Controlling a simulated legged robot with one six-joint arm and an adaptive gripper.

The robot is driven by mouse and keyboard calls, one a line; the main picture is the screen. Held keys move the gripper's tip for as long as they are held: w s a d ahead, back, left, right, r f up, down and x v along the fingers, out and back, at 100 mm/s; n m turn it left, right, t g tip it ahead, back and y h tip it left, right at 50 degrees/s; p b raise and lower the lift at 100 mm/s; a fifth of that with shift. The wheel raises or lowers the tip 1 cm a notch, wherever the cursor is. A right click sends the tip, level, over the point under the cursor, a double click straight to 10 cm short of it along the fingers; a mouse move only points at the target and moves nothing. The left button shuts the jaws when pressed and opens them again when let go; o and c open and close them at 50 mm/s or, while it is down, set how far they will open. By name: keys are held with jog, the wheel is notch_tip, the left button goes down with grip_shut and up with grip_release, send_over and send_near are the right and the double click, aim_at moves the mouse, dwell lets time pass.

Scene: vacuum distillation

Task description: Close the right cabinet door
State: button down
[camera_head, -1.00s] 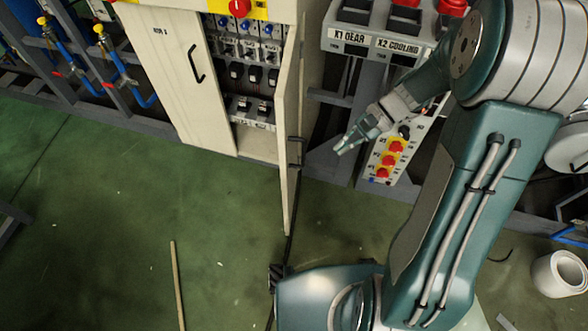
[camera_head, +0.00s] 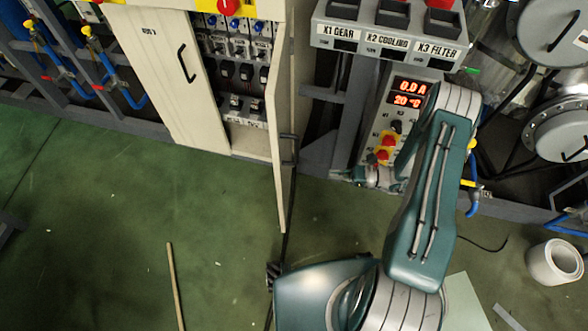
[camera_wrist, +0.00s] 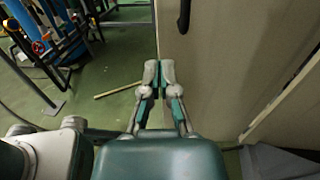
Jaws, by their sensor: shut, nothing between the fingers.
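The right cabinet door (camera_head: 279,140) stands open in the head view, seen nearly edge-on and swung out toward me. Its dark handle (camera_head: 289,137) is on the right, outer side. In the wrist view the cream outer face of the door (camera_wrist: 220,75) fills the right half, with the dark handle (camera_wrist: 184,14) at the top. My gripper (camera_wrist: 158,68) is shut and empty, with its fingertips over the door's left edge in that view. I cannot tell whether they touch it.
The left cabinet door (camera_head: 170,75) is shut. Breakers and switches show inside the open cabinet. A control panel (camera_head: 400,100) with red displays stands to the right. A wooden stick (camera_head: 174,280) lies on the green floor, which is mostly clear in front.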

jog(key=w+a, duration=0.2)
jog(key=a, duration=1.2)
jog(key=shift+w, duration=0.2)
